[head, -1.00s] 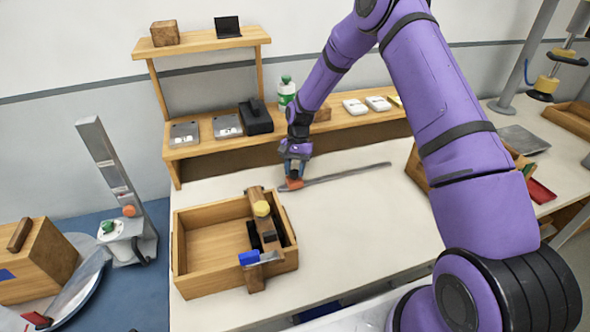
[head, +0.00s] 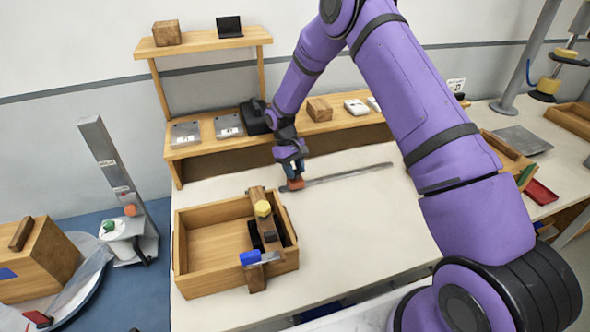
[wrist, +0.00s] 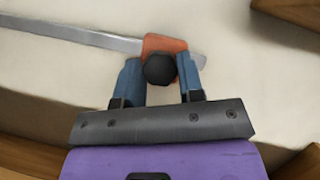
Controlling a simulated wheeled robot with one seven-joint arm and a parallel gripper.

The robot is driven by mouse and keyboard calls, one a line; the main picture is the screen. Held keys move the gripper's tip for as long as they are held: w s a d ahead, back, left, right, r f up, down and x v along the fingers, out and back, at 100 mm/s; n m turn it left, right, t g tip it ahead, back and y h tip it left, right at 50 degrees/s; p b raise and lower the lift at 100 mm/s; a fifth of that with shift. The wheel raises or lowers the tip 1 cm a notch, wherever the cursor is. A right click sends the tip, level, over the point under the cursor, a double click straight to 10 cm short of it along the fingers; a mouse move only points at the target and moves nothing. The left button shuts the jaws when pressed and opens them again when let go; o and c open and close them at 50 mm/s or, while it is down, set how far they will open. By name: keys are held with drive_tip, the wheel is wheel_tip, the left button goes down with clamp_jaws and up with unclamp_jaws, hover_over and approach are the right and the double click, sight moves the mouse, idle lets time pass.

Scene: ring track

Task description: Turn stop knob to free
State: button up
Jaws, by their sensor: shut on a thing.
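The stop is an orange block (head: 296,184) on a long grey metal rail (head: 350,174) lying on the white table. In the wrist view the orange block (wrist: 152,44) sits near the right end of the rail (wrist: 85,37), with a round black knob (wrist: 160,70) on it. My gripper (wrist: 159,62) has its blue fingers on either side of the knob and is shut on it. In the head view my gripper (head: 293,172) comes down over the block and hides the knob. No marking showing the knob's setting is readable.
An open wooden box (head: 184,252) with a yellow-topped and blue-ended fixture stands in front of the gripper, to the left. A wooden shelf (head: 205,149) with flat grey cases runs behind. The table right of the box is clear.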

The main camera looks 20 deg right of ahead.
drive_tip(key=shift+a+n+t+h, duration=0.1)
drive_tip(key=shift+n+t+h, duration=0.2)
drive_tip(key=shift+n, duration=0.85)
drive_tip(key=shift+n+t+h, duration=0.2)
drive_tip(key=shift+n+h, duration=0.2)
drive_tip(key=shift+n, duration=0.75)
drive_tip(key=o, duration=0.9)
drive_tip(key=v, duration=1)
drive_tip(key=shift+r, duration=0.4)
drive_tip(key=shift+w+a, duration=0.1)
drive_tip(key=shift+a, duration=0.05)
